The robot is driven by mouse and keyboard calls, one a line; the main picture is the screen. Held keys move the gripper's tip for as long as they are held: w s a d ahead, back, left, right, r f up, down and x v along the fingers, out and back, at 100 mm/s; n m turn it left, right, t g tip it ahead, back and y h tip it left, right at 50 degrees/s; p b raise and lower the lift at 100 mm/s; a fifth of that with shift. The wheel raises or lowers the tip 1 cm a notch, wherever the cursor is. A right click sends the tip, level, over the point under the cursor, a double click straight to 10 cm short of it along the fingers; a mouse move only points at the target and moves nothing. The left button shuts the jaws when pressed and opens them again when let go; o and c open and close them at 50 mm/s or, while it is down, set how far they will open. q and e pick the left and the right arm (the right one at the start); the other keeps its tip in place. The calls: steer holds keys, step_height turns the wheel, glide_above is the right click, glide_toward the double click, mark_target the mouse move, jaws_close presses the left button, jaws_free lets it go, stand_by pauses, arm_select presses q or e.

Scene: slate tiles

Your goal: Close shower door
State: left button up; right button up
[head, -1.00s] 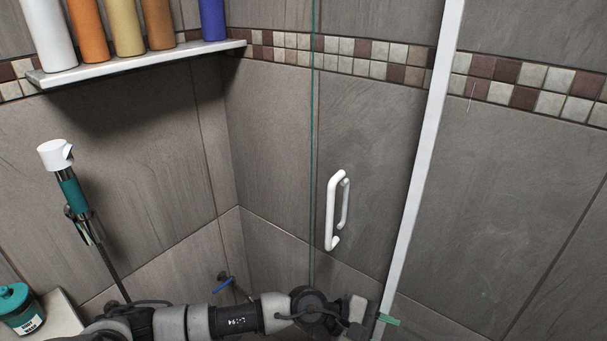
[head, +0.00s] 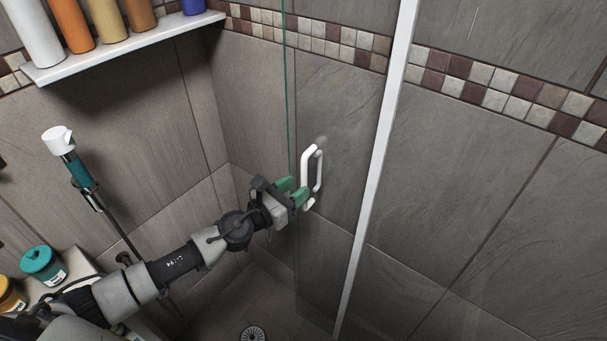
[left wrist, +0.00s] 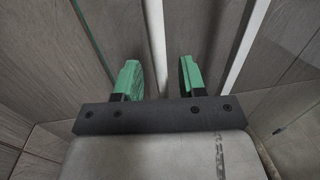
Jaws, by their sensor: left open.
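The clear glass shower door (head: 334,110) stands with its green-tinted glass edge at the left and a white frame post (head: 377,150) at the right. Its white bar handle (head: 306,165) is upright near that edge. My left gripper (head: 294,190) is open, with its green fingers at the lower part of the handle. In the left wrist view the open fingers (left wrist: 160,80) have a white bar (left wrist: 155,45) running between them, apart from both fingers. I cannot tell whether a finger touches the handle in the head view. My right gripper is not in view.
A white shelf (head: 130,46) with several bottles is at the upper left. A hand shower (head: 72,165) hangs on the left wall. A teal-lidded jar (head: 42,264) stands at the lower left. A round drain (head: 253,335) is in the floor.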

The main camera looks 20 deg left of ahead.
mark_target(302, 184)
arm_select(q)
steer(key=shift+x, duration=1.7)
jaws_close()
